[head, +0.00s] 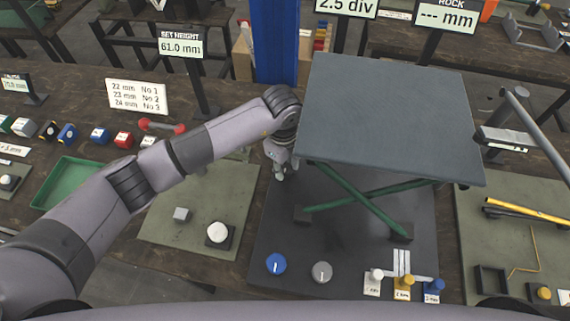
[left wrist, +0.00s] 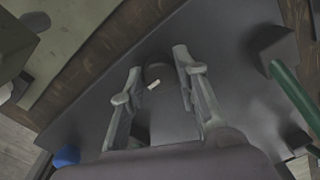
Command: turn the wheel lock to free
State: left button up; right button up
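My left gripper (head: 281,166) points down at the left edge of the grey lift platform (head: 395,105), above the dark base plate (head: 270,220). In the left wrist view its two fingers (left wrist: 158,62) are spread apart. A dark round knob with a short white mark (left wrist: 155,74) shows between the fingers, with gaps visible on both sides. It may be the wheel lock; no label on it is readable. In the head view this knob is hidden by the gripper. My right gripper is not in view.
A blue knob (head: 276,264) and a grey knob (head: 321,271) sit at the base plate's front. Several small labelled pegs (head: 403,286) stand to their right. Green crossed legs (head: 365,205) hold up the platform. A blue post (head: 275,45) rises behind my gripper.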

aim_at(284, 168)
pick_arm(q)
jog(key=o, duration=0.5)
jog(key=shift+r, duration=0.25)
notch_tip(284, 168, up, 7)
jog(key=shift+s+a, duration=0.1)
dwell(0.7)
